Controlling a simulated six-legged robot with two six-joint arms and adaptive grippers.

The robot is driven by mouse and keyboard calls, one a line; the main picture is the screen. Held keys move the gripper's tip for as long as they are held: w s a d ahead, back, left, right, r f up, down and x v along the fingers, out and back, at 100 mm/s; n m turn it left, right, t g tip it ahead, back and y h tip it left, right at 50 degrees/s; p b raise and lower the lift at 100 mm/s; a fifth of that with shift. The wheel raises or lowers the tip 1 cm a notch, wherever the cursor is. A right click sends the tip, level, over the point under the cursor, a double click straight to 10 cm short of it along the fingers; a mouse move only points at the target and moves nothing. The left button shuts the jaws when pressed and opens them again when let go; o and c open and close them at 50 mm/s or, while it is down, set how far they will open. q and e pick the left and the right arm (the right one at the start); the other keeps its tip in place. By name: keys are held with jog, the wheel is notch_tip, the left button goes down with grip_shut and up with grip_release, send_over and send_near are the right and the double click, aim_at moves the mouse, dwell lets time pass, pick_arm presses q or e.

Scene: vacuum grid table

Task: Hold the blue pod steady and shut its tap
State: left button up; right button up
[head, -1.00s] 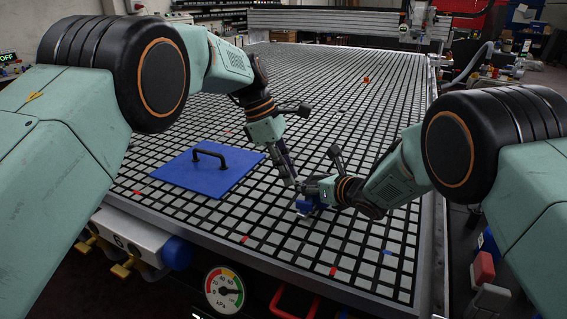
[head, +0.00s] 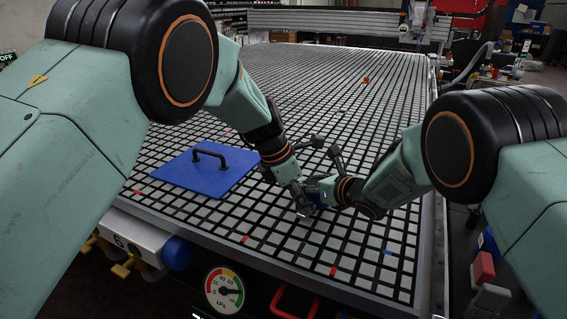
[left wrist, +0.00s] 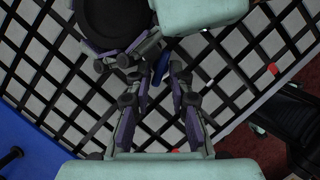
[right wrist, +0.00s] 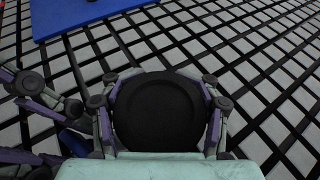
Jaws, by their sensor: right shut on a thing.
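The blue pod (head: 319,201) is small and mostly hidden by the grippers in the head view. My right gripper (head: 322,190) is shut on it; in the right wrist view the fingers stand either side of a round black top (right wrist: 155,110). A blue part (right wrist: 75,142) sticks out to the left there. My left gripper (head: 303,203) is open and low beside the pod. In the left wrist view its fingertips (left wrist: 164,72) are apart, with a blue part (left wrist: 161,66) just beyond. I cannot make out the tap's handle or its position.
A blue plate (head: 205,170) with a black handle lies on the grid table (head: 330,90) to the left. Small red pieces lie about the grid. A pressure gauge (head: 224,290) is on the front edge. The far grid is mostly clear.

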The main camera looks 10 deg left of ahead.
pick_arm(q)
jog(key=n, duration=0.2)
jog(key=n+t, duration=0.1)
jog(key=shift+s+d+y, duration=0.15)
jog(key=shift+s+y, duration=0.1)
jog(key=shift+y, duration=0.15)
jog(key=v, duration=1.2)
jog(key=shift+w+a, duration=0.1)
jog(key=shift+a, duration=0.1)
jog(key=shift+s+a+f+m+t+h, duration=0.55)
jog(key=shift+a+f+m+t+h, duration=0.35)
jog(key=shift+a+f+h, duration=1.05)
jog(key=shift+h, duration=0.25)
jog(key=x, duration=1.1)
jog(key=shift+w+d+r, duration=0.1)
jog(key=shift+d+r, duration=0.1)
jog(key=shift+d, duration=0.3)
